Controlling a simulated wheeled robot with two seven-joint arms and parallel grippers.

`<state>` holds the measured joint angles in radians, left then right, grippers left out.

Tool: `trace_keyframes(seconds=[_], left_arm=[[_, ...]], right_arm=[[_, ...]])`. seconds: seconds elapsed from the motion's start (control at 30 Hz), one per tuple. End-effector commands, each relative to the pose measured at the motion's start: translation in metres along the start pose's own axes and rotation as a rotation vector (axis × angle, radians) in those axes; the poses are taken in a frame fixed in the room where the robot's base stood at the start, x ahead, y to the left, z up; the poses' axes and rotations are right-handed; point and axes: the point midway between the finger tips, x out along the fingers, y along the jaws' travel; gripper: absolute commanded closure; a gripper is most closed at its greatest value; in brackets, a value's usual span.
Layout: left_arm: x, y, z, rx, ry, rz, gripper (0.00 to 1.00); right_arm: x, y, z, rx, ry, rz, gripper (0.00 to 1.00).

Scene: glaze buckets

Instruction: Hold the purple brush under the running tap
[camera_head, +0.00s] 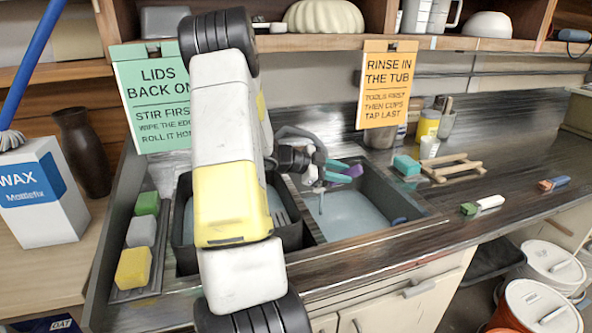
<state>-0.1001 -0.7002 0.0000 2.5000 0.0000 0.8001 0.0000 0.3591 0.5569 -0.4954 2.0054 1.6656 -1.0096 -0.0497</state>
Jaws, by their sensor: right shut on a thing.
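My right gripper (325,172) is over the right basin of the double sink (378,224), at the end of my white and yellow arm. It is shut on the purple brush (352,171), whose purple end sticks out to the right beside a teal part. The grey tap (293,131) curves in from behind my arm toward the gripper. A thin pale streak hangs below the gripper over the basin; I cannot tell whether it is water, or whether it touches the brush. My arm hides the tap's base and much of the left basin. My left gripper is not in view.
Green, grey and yellow blocks (133,268) lie on a tray left of the sink. A teal sponge (406,165) and a wooden rack (452,168) stand right of it. A green-ended brush (484,204) and an orange-ended one (553,183) lie on the counter. An orange sign (388,85) hangs behind.

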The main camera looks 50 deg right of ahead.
Motion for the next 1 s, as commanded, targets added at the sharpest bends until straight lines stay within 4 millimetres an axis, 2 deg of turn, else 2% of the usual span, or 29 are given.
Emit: trace_keyframes(seconds=[0.7, 1.0], left_arm=[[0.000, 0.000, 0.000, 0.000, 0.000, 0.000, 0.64], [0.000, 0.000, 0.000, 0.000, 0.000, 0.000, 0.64]], right_arm=[[0.037, -0.054, 0.032, 0.001, 0.000, 0.000, 1.00], [0.048, -0.070, 0.042, 0.000, -0.001, 0.000, 1.00]])
